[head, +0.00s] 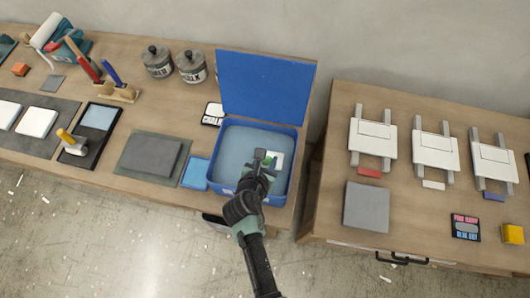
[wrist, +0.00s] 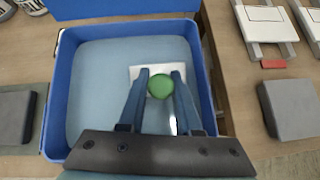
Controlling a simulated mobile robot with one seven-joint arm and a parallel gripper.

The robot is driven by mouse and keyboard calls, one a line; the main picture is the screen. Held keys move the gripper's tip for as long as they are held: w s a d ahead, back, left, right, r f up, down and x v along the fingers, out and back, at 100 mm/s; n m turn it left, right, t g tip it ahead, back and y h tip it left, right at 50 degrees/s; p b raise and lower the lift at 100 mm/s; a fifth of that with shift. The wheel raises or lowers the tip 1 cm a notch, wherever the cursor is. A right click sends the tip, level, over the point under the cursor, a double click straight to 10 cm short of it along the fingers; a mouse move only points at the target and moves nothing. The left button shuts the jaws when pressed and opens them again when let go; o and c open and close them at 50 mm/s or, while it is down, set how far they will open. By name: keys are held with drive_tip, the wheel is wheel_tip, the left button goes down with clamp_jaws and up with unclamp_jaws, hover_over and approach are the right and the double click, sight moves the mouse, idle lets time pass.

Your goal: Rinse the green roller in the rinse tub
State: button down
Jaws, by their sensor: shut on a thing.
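The rinse tub (head: 222,150) is a blue open box with pale blue water inside and its blue lid (head: 265,85) raised at the back. It fills the middle of the wrist view (wrist: 57,95). My gripper (head: 265,158) is over the right part of the tub's opening. In the wrist view my gripper (wrist: 160,90) is shut on a round green part (wrist: 160,87), which I take to be the green roller. The rest of the roller is hidden. A white flat piece (head: 276,159) shows just beyond the fingers; I cannot tell what it belongs to or how deep it is.
A small blue pad (head: 196,173) and a grey slab (head: 150,157) lie left of the tub. A yellow-handled roller (head: 73,140) stands on a black tray. Red and blue handles (head: 112,72) stand in a wooden rack. The right table holds white frames (head: 373,140) and a grey block (head: 366,207).

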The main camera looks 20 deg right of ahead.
drive_tip(key=shift+r, duration=0.1)
wheel_tip(320, 180, up, 5)
drive_tip(key=p, duration=0.4)
drive_tip(key=shift+p, duration=0.4)
idle(0.8)
wheel_tip(320, 180, up, 9)
idle(0.6)
idle(0.4)
drive_tip(key=shift+a, duration=0.1)
